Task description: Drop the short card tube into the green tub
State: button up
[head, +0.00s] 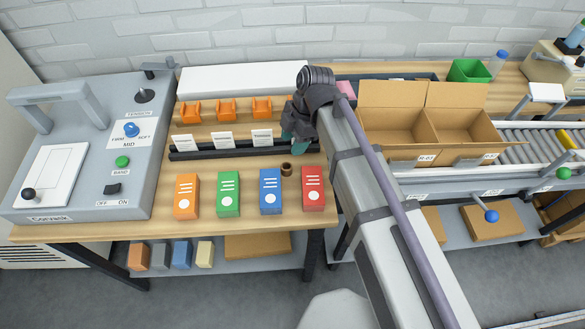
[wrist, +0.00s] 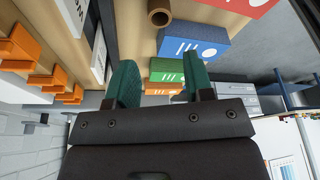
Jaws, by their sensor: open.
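The short card tube (head: 286,169) is a small brown ring-like piece standing on the wooden bench, behind the blue and red boxes. It also shows near the top edge of the wrist view (wrist: 159,18), with its open end visible. My gripper (head: 294,138) is above the bench, behind the tube and apart from it. In the wrist view its two green fingers (wrist: 163,78) are spread with nothing held between them. The green tub (head: 469,71) stands at the back right, beyond the cardboard boxes; its inside is mostly hidden.
Orange, green, blue (head: 270,191) and red (head: 313,189) boxes line the bench front. A dark rail with white cards (head: 230,142) and orange holders (head: 226,107) lie behind.

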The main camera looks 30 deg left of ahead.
aim_at(286, 166)
jog(key=b+x, duration=0.6)
jog(key=x, duration=0.1)
jog(key=b+x, duration=0.3)
jog(key=b, duration=0.1)
jog(key=shift+w+d+f, duration=0.15)
jog(key=shift+w+f, duration=0.05)
jog(key=shift+f, duration=0.3)
jog(key=shift+r, duration=0.25)
jog(key=c, duration=0.7)
jog(key=shift+r+p, duration=0.1)
jog(key=shift+p, duration=0.3)
jog(key=shift+c, duration=0.2)
notch_tip(286, 166, up, 10)
jog(key=p, duration=0.9)
jog(key=shift+p, duration=0.35)
